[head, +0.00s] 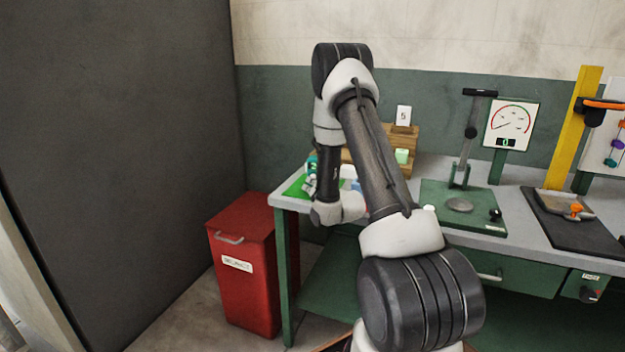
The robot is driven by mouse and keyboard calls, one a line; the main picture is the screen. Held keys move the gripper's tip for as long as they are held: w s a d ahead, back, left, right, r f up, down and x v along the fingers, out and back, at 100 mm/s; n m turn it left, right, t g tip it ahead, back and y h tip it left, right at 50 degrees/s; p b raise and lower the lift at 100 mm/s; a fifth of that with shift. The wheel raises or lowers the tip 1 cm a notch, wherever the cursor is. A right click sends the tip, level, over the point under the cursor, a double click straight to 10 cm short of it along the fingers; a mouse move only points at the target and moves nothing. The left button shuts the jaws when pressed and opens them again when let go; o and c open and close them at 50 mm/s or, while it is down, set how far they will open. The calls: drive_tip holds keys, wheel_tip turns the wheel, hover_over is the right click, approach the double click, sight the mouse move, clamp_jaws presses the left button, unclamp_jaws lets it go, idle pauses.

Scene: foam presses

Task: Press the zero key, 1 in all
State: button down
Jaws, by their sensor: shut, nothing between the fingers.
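My gripper (311,186) is at the left end of the bench, over a green mat, partly hidden by my wrist. It looks shut and empty. A green press plate (446,196) with a lever and a round metal disc stands right of my arm. A black knob (495,214) and a small white button (429,208) are on this plate. Behind it is a dial gauge (510,124) with a small dark readout that seems to show 0. No key marked zero can be made out. My gripper is well left of the press and apart from it.
A green mat (296,187) lies at the bench's left end. A wooden rack (406,138) with a card reading 5 and a pale green block (402,156) stands behind my arm. A yellow post (572,130) rises at the right. A red bin (243,262) stands left of the bench.

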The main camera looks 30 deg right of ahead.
sight(306, 200)
drive_tip(key=shift+w+d+r, duration=0.35)
drive_tip(key=shift+d+r, duration=0.1)
drive_tip(key=shift+d, duration=0.15)
idle(1.1)
drive_tip(key=shift+s+a, duration=0.15)
idle(0.4)
drive_tip(key=shift+s+a+f, duration=0.1)
drive_tip(key=shift+f, duration=0.05)
drive_tip(key=shift+s+a+f, duration=0.2)
drive_tip(key=shift+s+a, duration=1.4)
drive_tip(key=shift+a, duration=0.25)
drive_tip(key=shift+a, duration=0.1)
